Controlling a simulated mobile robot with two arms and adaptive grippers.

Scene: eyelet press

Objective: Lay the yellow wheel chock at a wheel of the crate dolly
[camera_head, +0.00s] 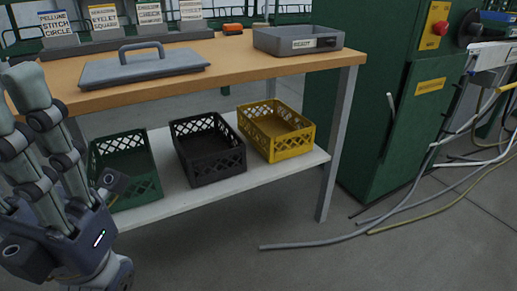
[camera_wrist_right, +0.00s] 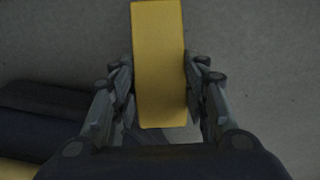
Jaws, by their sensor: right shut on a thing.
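The yellow wheel chock (camera_wrist_right: 159,65) shows in the right wrist view as a long yellow block. My right gripper (camera_wrist_right: 159,85) is shut on it, with fingers on both of its long sides. Grey floor lies behind it; I cannot tell how high it is held. My right gripper is not in the head view. My left gripper (camera_head: 75,150) is at the lower left of the head view, with its fingers spread and nothing seen between them. The crate dolly cannot be made out in either view.
A workbench (camera_head: 220,60) carries a grey lid (camera_head: 140,69) and a grey tray (camera_head: 270,40). Its lower shelf (camera_head: 190,198) holds green (camera_head: 145,190), black (camera_head: 220,165) and yellow (camera_head: 290,145) crates. A green machine (camera_head: 390,120) stands at right. Hoses (camera_head: 340,240) lie across the floor.

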